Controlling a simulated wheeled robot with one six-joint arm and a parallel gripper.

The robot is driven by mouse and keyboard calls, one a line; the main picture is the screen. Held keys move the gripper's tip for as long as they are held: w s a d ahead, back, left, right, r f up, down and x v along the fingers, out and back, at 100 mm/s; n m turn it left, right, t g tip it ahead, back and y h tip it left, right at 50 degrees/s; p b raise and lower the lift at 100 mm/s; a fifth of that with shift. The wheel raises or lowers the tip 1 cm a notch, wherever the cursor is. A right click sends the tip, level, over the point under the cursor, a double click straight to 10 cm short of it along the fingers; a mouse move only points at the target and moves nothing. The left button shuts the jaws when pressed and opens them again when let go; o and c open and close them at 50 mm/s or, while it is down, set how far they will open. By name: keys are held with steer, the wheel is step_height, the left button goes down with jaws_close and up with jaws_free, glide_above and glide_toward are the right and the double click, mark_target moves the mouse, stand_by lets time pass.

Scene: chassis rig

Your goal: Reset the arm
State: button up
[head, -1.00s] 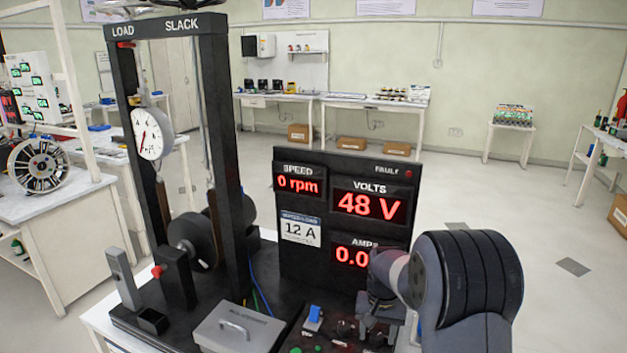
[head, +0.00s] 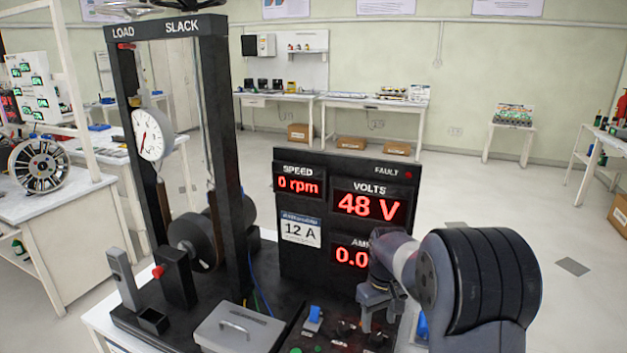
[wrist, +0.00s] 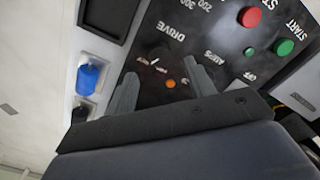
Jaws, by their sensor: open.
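My gripper (head: 378,319) is in front of the display panel (head: 298,258), low over the control panel at the right end of the rig. In the wrist view my gripper (wrist: 160,90) has its two fingers apart with nothing between them. Beyond the fingers lies the black control panel (wrist: 215,45), with a DRIVE dial (wrist: 162,65), a red button (wrist: 249,17), a green START button (wrist: 285,47) and an orange light (wrist: 171,84). My arm covers part of the AMPS readout (head: 350,256).
The black load frame (head: 220,120) with its white dial gauge (head: 150,135) stands at the left. A blue connector (wrist: 90,77) shows in the wrist view. Open floor lies right.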

step_height(320, 180, up, 6)
steer(key=shift+f, duration=0.15)
stand_by(0.5)
